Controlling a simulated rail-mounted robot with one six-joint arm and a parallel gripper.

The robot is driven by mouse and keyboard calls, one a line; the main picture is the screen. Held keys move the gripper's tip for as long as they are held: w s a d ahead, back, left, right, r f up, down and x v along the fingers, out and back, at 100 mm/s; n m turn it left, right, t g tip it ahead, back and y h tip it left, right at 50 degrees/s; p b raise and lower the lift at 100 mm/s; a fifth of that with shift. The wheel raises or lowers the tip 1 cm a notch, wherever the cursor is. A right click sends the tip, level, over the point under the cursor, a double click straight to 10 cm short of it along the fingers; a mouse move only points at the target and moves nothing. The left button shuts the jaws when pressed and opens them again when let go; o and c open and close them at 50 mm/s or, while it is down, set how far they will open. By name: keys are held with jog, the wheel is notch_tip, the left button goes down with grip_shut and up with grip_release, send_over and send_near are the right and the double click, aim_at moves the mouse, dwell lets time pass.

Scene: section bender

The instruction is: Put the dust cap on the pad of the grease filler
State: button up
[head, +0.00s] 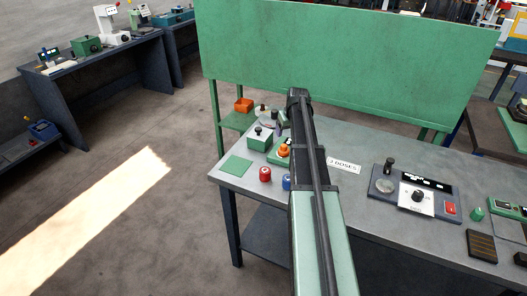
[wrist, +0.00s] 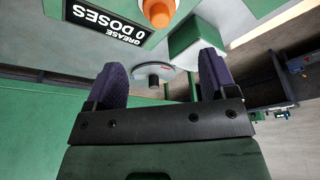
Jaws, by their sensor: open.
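The grease filler (wrist: 60,60) is a pale green body with a black label reading "GREASE 0 DOSES" in the wrist view. An orange knob (wrist: 158,12) stands at its top; it also shows in the head view (head: 284,151). My gripper (wrist: 162,65) is open, with nothing between its two purple fingers. Beyond the fingers is a pale round plate with a dark knob (wrist: 154,79). In the head view my gripper (head: 279,127) is mostly hidden behind my arm, above the table's back left part. I cannot tell which piece is the dust cap or where the pad is.
A green box with a black knob (head: 258,137) stands close left of the gripper. Red (head: 265,174) and blue (head: 287,183) knobbed pieces stand near the front edge by a flat green square (head: 236,166). A green panel (head: 340,60) rises behind the table.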

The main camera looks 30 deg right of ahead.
jog(key=s+a+n, duration=0.1)
jog(key=s+a, duration=0.2)
jog(key=a, duration=1.3)
jog(key=s+a+n+g, duration=0.1)
jog(key=s+a, duration=0.8)
jog(key=a, duration=0.4)
jog(key=s+a+g, duration=0.2)
jog(key=s+a, duration=0.7)
jog(key=a, duration=0.4)
jog(key=shift+s+a+f+n+y, duration=0.15)
jog(key=shift+f+n+y, duration=0.25)
jog(key=shift+f, duration=0.05)
